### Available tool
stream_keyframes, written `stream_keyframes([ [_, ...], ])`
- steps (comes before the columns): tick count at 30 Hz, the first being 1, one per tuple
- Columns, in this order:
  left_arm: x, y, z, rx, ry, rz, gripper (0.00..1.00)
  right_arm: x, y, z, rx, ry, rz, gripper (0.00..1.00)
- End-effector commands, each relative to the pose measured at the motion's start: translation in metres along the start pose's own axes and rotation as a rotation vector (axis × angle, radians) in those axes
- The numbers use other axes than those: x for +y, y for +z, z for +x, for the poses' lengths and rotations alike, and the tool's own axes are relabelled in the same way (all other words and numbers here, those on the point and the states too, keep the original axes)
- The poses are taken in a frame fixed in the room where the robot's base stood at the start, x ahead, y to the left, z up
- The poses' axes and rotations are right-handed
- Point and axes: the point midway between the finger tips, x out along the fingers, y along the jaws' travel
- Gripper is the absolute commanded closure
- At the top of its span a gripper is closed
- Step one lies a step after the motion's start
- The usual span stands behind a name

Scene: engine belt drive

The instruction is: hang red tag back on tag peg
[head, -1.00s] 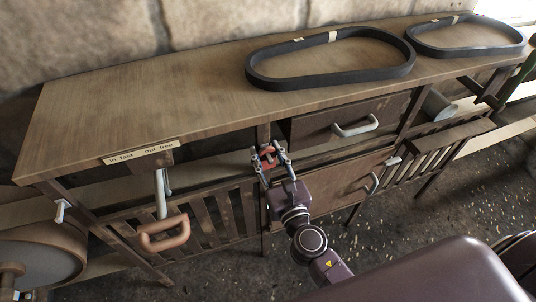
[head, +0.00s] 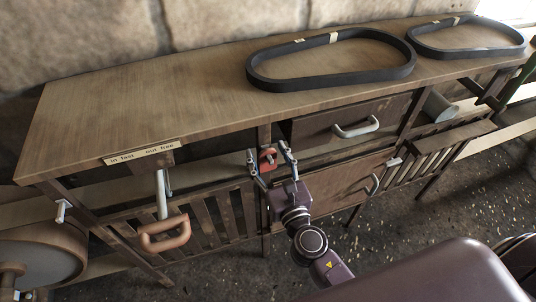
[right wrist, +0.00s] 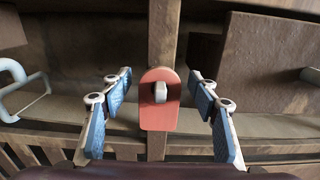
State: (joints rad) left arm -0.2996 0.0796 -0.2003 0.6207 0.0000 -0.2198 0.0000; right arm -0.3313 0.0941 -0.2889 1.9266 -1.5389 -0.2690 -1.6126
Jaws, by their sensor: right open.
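The red tag (right wrist: 159,116) hangs on the tag peg (right wrist: 160,92), which pokes through the tag's hole in the right wrist view. The tag sits against an upright wooden post (right wrist: 163,38) of the bench. In the head view the red tag (head: 268,159) shows between the fingers of my right gripper (head: 270,163). My right gripper is open, with one blue-padded finger on each side of the tag and a gap on both sides; it also shows in the right wrist view (right wrist: 160,108). My left gripper is not in view.
A drawer (head: 325,125) with a pale handle is right of the post, above a cabinet door (head: 335,185). A lever with a brown loop handle (head: 165,233) hangs at left. Two black belts (head: 330,80) lie on the bench top (head: 170,100).

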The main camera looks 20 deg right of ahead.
Motion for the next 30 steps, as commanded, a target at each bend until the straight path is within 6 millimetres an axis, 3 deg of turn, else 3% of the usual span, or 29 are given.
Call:
stream_keyframes([
  [7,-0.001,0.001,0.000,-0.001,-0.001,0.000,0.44,0.000,-0.002,-0.019,0.004,0.000,-0.001,0.45],
  [21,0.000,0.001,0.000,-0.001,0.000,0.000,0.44,0.000,-0.001,-0.107,0.002,0.001,-0.002,0.45],
  [30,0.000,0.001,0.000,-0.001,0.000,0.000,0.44,0.000,0.000,-0.121,0.000,0.000,0.000,0.45],
])
